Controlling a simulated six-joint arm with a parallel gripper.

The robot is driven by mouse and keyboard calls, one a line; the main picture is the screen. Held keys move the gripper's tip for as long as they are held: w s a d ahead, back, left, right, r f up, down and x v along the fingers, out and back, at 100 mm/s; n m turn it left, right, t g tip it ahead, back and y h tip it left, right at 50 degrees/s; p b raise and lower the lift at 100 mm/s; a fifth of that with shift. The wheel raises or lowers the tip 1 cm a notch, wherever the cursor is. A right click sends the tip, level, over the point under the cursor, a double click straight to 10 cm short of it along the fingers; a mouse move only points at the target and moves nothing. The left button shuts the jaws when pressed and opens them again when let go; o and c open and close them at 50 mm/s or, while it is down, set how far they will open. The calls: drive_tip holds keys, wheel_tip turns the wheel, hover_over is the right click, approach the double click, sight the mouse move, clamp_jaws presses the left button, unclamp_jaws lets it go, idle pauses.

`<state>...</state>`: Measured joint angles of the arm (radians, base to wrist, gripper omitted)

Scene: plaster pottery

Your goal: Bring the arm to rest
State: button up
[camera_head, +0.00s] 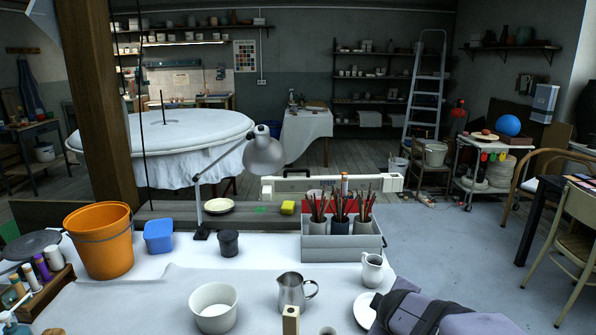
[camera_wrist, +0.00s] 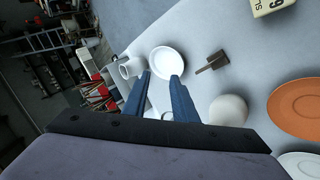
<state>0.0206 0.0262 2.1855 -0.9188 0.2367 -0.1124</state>
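My gripper (camera_wrist: 160,76) shows in the wrist view as two blue fingers with a clear gap between them. It is open, and I see nothing held. Its fingertips point toward a white saucer (camera_wrist: 167,62) and a small white jug (camera_wrist: 132,67) on the table; contact cannot be told. In the head view, the jug (camera_head: 373,268) and saucer (camera_head: 364,310) are at the table's right side. A grey-purple part of my arm with dark straps (camera_head: 420,314) fills the lower right there, partly in front of the saucer. The fingers cannot be made out in that view.
A metal pitcher (camera_head: 293,292), white bowl (camera_head: 213,308) and wooden block (camera_head: 291,322) stand at the front. A grey box (camera_head: 342,247) of brush pots is behind. An orange bucket (camera_head: 103,245) and lamp (camera_head: 264,155) are left. An orange plate (camera_wrist: 299,109) shows in the wrist view.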

drive_tip(key=s+a+m+g+y+p, duration=0.1)
drive_tip(key=s+a+m+g+p, duration=0.1)
drive_tip(key=s, duration=0.6)
drive_tip(key=s+a+f+m+g+p, duration=0.1)
drive_tip(key=s+m+g+p, duration=0.2)
drive_tip(key=s, duration=0.6)
drive_tip(key=s+a+f+m+g+y+p, duration=0.1)
drive_tip(key=s+a+m+g+p, duration=0.1)
drive_tip(key=s+m, duration=0.3)
drive_tip(key=s+g+p, duration=0.1)
drive_tip(key=s, duration=0.3)
drive_tip(key=shift+a+f+m+g+y, duration=0.25)
drive_tip(key=shift+a+m+g+y, duration=0.05)
drive_tip(key=shift+a+g, duration=0.1)
